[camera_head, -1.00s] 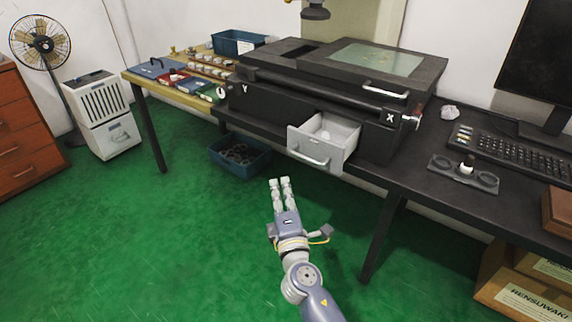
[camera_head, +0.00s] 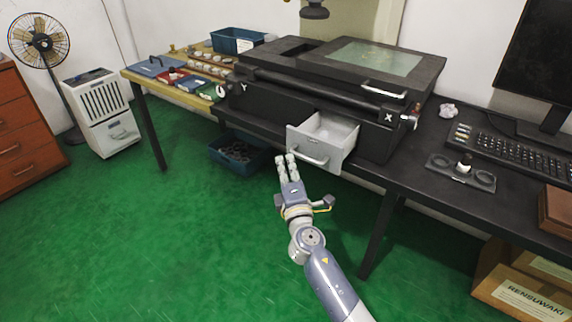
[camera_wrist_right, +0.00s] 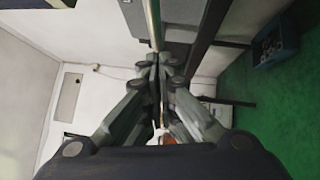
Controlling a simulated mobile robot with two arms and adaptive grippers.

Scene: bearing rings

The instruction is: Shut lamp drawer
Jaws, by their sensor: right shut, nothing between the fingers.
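The lamp drawer (camera_head: 335,140) is a light grey drawer with a bar handle (camera_head: 307,158). It stands pulled out of the front of the black machine (camera_head: 320,95), and its inside shows from above. My right gripper (camera_head: 286,158) is shut and empty, with its fingertips just left of the handle in the head view. I cannot tell whether they touch the drawer. In the right wrist view the fingers (camera_wrist_right: 160,62) are together, and a grey surface with a pale bar, probably the drawer front, lies beyond them. My left gripper is not in view.
A blue crate (camera_head: 238,166) of dark rings sits on the floor under the table. The black table (camera_head: 420,190) carries a keyboard (camera_head: 520,155) and a small holder (camera_head: 462,172) on the right. Cardboard boxes (camera_head: 520,290) stand below right. Green floor in front is open.

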